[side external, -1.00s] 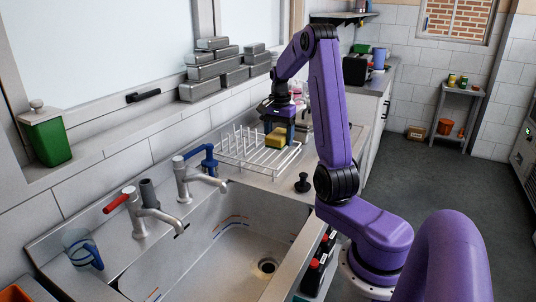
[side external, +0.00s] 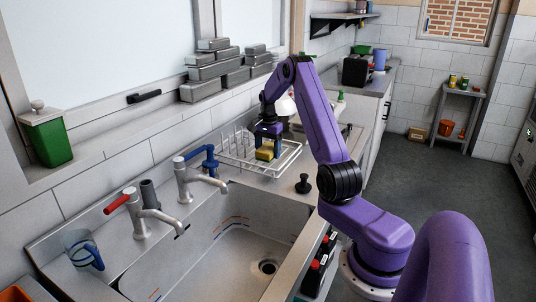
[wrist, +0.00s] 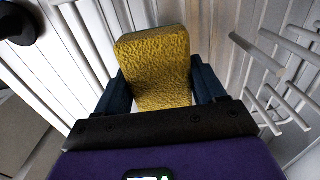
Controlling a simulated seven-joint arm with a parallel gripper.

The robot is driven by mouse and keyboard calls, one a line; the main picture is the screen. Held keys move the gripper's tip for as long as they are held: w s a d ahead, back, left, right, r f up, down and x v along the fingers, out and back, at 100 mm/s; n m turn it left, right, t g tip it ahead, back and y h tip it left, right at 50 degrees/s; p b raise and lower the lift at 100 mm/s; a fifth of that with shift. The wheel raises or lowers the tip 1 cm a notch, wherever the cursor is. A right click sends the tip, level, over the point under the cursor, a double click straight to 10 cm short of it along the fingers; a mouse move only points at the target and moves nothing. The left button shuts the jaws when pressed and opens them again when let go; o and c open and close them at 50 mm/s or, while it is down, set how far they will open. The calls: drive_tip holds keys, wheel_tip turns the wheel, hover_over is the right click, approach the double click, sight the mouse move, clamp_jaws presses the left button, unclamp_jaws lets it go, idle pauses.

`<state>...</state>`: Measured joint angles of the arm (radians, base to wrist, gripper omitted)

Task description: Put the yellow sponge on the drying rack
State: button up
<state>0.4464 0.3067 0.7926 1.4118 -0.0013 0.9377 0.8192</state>
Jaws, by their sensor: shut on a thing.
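The yellow sponge (side external: 265,152) is between the fingers of my gripper (side external: 268,140) in the side view. The wrist view shows the sponge (wrist: 155,60) up close, with a dark blue finger on each side. My gripper is shut on it. The white wire drying rack (side external: 272,172) stands on the counter behind the sink, and the sponge is over its right part, low near the wires. Rack prongs (wrist: 268,52) show to the right of the sponge in the wrist view. I cannot tell whether the sponge touches the rack.
Two taps (side external: 190,180) and the sink basin (side external: 225,250) lie in front of the rack. A black stopper (side external: 303,185) stands on the counter to the right. Grey metal containers (side external: 215,65) line the sill behind. A white bottle-like thing is partly hidden behind my arm.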

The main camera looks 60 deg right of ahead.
drive_tip(key=shift+f, duration=0.85)
drive_tip(key=shift+f, duration=0.15)
drive_tip(key=o, duration=1.1)
